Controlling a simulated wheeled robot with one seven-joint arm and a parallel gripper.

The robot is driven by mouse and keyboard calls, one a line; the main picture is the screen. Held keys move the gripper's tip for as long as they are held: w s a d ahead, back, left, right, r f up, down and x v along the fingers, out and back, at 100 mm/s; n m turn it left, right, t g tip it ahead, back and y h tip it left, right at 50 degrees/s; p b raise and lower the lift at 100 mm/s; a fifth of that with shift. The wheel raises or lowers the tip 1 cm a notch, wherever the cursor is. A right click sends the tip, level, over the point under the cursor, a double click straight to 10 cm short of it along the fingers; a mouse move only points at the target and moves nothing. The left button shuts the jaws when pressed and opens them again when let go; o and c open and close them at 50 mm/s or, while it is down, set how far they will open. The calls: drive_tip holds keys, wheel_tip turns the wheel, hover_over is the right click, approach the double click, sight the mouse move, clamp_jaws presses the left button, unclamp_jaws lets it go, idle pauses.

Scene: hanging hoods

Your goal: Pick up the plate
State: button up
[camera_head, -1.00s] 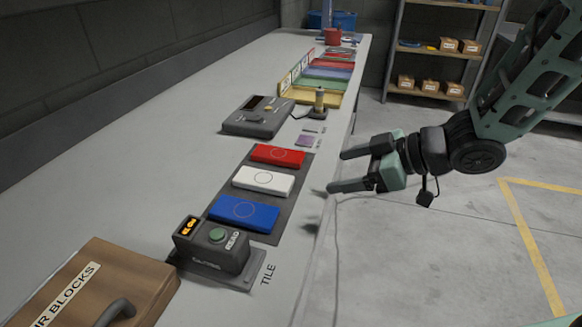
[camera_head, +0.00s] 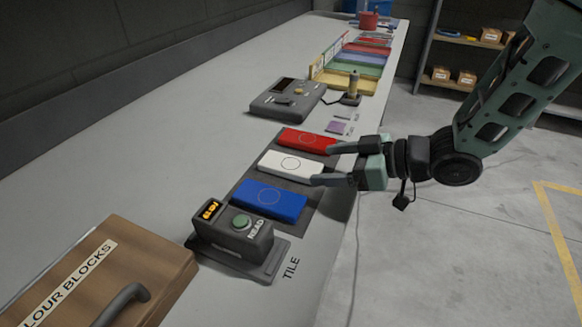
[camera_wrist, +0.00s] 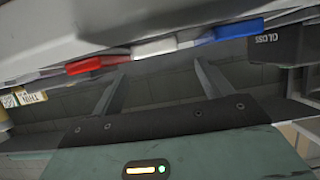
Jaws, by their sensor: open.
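Three flat slabs, each with a circle outline, lie in a row on a dark mat (camera_head: 328,193): red (camera_head: 305,140), white (camera_head: 290,164) and blue (camera_head: 270,199). No round plate shows; I cannot tell which slab, if any, is the plate. My gripper (camera_head: 322,164) is open and empty, its fingers pointing left at the right end of the white slab. One fingertip shows by the red slab's end, the other by the white slab's near corner. In the wrist view the red (camera_wrist: 90,65), white (camera_wrist: 153,48) and blue (camera_wrist: 240,28) slabs show beyond my gripper (camera_wrist: 160,75).
A reader with a green button (camera_head: 235,232) stands in front of the blue slab. A wooden box labelled for colour blocks (camera_head: 110,275) is at the front left. A dark console (camera_head: 287,99) and coloured trays (camera_head: 355,75) are farther back. The counter's left side is clear.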

sight(303, 167)
drive_tip(key=x, duration=0.5)
drive_tip(key=shift+w+a+f, duration=0.1)
drive_tip(key=shift+a+f, duration=0.05)
drive_tip(key=shift+f, duration=0.25)
drive_tip(key=shift+c, duration=0.4)
drive_tip(key=c, duration=1.1)
